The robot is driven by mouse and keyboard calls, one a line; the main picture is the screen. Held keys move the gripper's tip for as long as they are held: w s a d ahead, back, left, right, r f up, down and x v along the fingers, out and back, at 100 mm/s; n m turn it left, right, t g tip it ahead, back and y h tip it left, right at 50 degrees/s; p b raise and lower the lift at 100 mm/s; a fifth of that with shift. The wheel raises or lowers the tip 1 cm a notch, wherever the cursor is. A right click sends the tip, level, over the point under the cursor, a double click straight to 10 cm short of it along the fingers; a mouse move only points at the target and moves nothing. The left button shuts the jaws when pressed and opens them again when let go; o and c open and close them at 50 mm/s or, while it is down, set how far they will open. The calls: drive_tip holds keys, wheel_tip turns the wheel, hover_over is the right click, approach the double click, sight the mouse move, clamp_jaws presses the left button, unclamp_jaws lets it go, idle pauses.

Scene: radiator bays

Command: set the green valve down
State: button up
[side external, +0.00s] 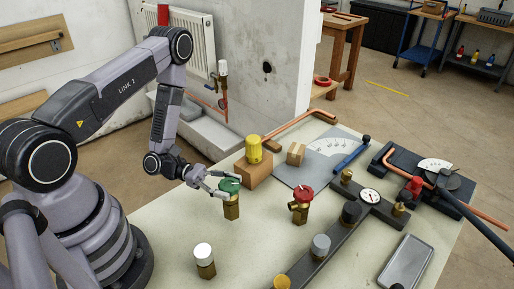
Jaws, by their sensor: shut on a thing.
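The green valve (231,206) has a green cap and a brass body. It stands upright at the left part of the pale work table (175,235). My gripper (222,188) reaches in from the left at cap height and is shut on the green valve. The valve's base looks at or very close to the table top; I cannot tell whether it touches. The fingers cover part of the cap's left side.
A red valve (301,203) stands to the right, a white-capped one (204,260) in front. A yellow-capped valve (254,149) is on a wooden block (254,171) behind. A dark manifold bar (322,254) with a gauge (370,196) crosses the right side. Table is clear around the green valve.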

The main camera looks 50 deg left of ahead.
drive_tip(key=shift+f, duration=1.55)
drive_tip(key=shift+f, duration=0.1)
drive_tip(key=o, duration=1.2)
drive_tip(key=shift+f, duration=0.1)
drive_tip(key=shift+o, duration=0.2)
